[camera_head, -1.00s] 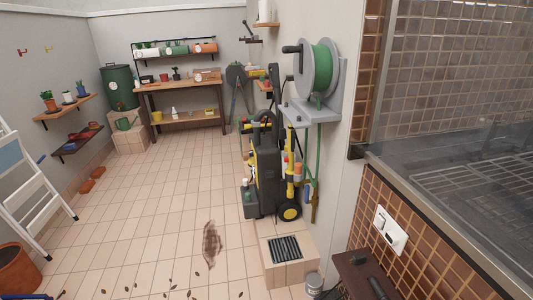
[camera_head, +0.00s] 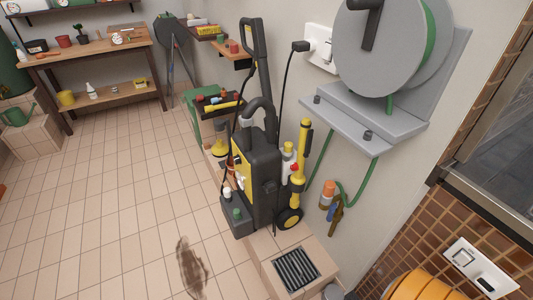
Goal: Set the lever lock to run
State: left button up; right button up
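I cannot make out a lever lock for certain in the head view. A black and yellow pressure washer (camera_head: 262,180) stands upright on the tiled floor against the wall, with a tall black handle. A yellow and black lance (camera_head: 301,155) stands upright at its right side. A grey hose reel (camera_head: 385,50) with a dark crank sits above a grey wall shelf (camera_head: 365,122). A green hose (camera_head: 346,190) hangs below it, beside an orange-tipped nozzle (camera_head: 328,192). Neither of my grippers is in view.
A floor drain grate (camera_head: 297,268) lies in front of the washer. A brown stain (camera_head: 190,265) marks the open floor at left. A workbench (camera_head: 90,52) stands at the back left. A white switch plate (camera_head: 480,270) is on the tiled counter at lower right.

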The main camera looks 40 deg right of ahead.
aim_at(294, 167)
jog(key=i+z, duration=0.35)
jog(key=i+j+z, duration=0.65)
jog(key=i, duration=0.15)
jog(key=l, duration=0.1)
